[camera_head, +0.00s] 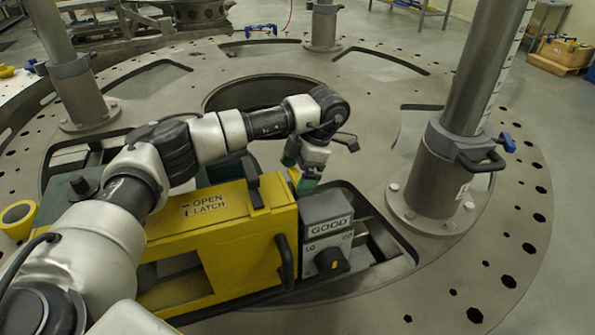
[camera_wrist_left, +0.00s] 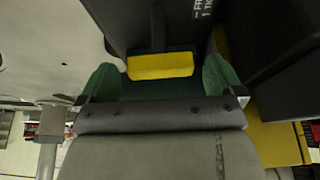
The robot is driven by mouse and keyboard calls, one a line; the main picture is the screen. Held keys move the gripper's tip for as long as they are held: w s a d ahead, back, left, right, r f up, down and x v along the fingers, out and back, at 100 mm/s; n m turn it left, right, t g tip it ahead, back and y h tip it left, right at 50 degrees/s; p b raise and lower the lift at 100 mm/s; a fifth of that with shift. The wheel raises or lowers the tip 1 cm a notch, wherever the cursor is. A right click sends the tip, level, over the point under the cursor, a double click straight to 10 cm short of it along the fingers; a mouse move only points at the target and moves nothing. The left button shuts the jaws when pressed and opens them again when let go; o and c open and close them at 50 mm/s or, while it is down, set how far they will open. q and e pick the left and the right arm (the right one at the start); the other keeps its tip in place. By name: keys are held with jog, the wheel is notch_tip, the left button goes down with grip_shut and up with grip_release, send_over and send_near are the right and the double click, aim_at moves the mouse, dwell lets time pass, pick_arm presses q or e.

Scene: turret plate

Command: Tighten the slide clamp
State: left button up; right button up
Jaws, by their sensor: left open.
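A yellow housing (camera_head: 220,240) marked "OPEN LATCH" sits on the turret plate, with a black handle (camera_head: 252,182) on its top. A grey box with a "GOOD" label (camera_head: 327,228) and a black knob (camera_head: 330,262) adjoins its right end. My left gripper (camera_head: 305,180), with green fingertips, points down behind the top right end of the housing. In the left wrist view the fingers are open, with a yellow-ended dark lever (camera_wrist_left: 160,65) between or just beyond the tips. Contact cannot be told. Which part is the slide clamp is not clear. My right gripper is not in view.
The round metal turret plate (camera_head: 390,90) has cut-outs and a large central hole. A thick post (camera_head: 450,150) with a black handle and a blue lever stands at the right. Other posts stand at left and back. My left arm covers part of the housing.

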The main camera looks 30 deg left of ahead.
pick_arm(q)
jog(key=v, duration=1)
jog(key=shift+w+r, duration=0.2)
jog(key=shift+r, duration=0.15)
jog(key=shift+d, duration=0.1)
